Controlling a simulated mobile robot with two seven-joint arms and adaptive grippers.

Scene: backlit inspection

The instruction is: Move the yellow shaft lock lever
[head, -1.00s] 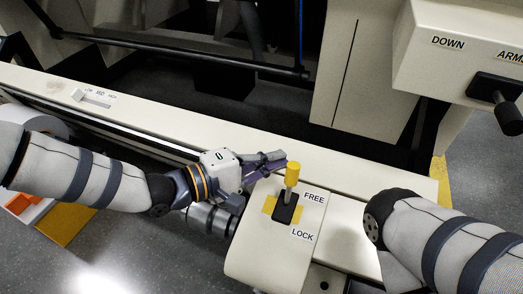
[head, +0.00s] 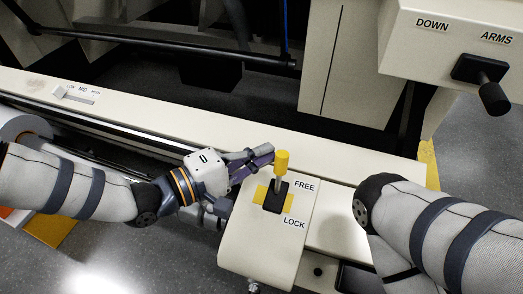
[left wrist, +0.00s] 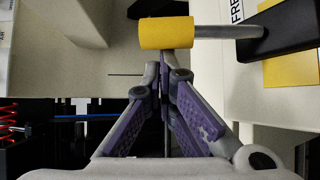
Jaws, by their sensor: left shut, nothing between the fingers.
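The yellow shaft lock lever (head: 281,161) has a yellow cylinder knob on a metal stem. It rises from a black slot on a yellow plate (head: 262,194), between the labels FREE and LOCK. My left gripper (head: 268,152) is shut and empty, its fingertips just left of the knob in the head view. In the left wrist view the knob (left wrist: 166,33) lies just past the closed purple fingertips (left wrist: 165,60); I cannot tell whether they touch. My right arm comes in from the right, but its gripper is out of view.
A box at the upper right has a black-handled ARMS lever (head: 490,92). A slider marked LOW, MID, HIGH (head: 75,95) sits on the long cream beam (head: 150,112) at the left. The beam's top is otherwise mostly clear.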

